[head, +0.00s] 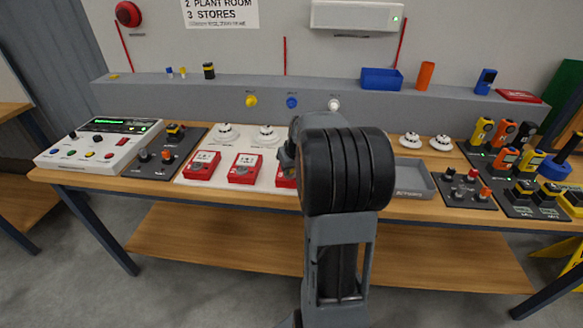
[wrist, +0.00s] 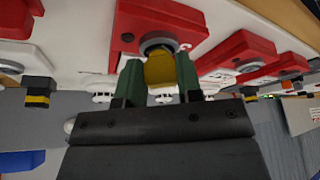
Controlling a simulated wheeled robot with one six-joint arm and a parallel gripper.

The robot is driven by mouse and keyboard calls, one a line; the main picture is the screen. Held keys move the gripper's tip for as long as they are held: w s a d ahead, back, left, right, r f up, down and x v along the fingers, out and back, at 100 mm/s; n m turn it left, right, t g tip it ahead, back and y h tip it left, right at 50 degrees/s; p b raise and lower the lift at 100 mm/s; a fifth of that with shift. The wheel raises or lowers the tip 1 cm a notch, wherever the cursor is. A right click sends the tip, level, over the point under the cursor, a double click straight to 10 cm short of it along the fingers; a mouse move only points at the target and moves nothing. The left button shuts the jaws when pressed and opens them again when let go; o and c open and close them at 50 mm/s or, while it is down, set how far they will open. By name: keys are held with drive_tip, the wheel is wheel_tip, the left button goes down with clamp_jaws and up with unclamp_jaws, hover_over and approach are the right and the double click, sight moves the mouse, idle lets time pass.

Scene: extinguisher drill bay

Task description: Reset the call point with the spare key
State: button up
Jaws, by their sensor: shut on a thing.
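My gripper (wrist: 159,72) shows in the wrist view with its two green fingers shut on a yellow key (wrist: 162,66). The key's rounded head is between the fingertips, in front of a grey ring (wrist: 158,40) on a red call point (wrist: 126,18). I cannot tell whether the key is inside the ring or just in front of it. In the head view, red call points (head: 202,165) and (head: 245,168) stand on a white board. Another red call point (head: 286,178) is partly hidden by my arm, which also hides my gripper there.
White detectors (head: 227,133) stand behind the call points. A control panel (head: 100,142) is at the left, a grey tray (head: 414,180) at the right. Yellow (head: 251,100), blue (head: 291,102) and white (head: 334,104) round pieces are on the ledge's front. More red units (wrist: 238,52) are close to my gripper.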

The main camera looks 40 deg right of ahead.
drive_tip(key=shift+d+f+n+y+b, duration=0.15)
drive_tip(key=shift+n+y+b, duration=0.45)
drive_tip(key=shift+n+b, duration=0.6)
drive_tip(key=shift+n, duration=0.8)
drive_tip(key=shift+y, duration=0.3)
drive_tip(key=shift+d+n, duration=0.1)
drive_tip(key=shift+n, duration=0.3)
drive_tip(key=shift+n+y+b, duration=0.4)
drive_tip(key=shift+n+b, duration=0.05)
drive_tip(key=shift+n, duration=0.45)
drive_tip(key=shift+w+d+n+g+y, duration=0.15)
drive_tip(key=shift+n+g+y, duration=0.25)
drive_tip(key=shift+n, duration=0.8)
drive_tip(key=shift+r, duration=0.45)
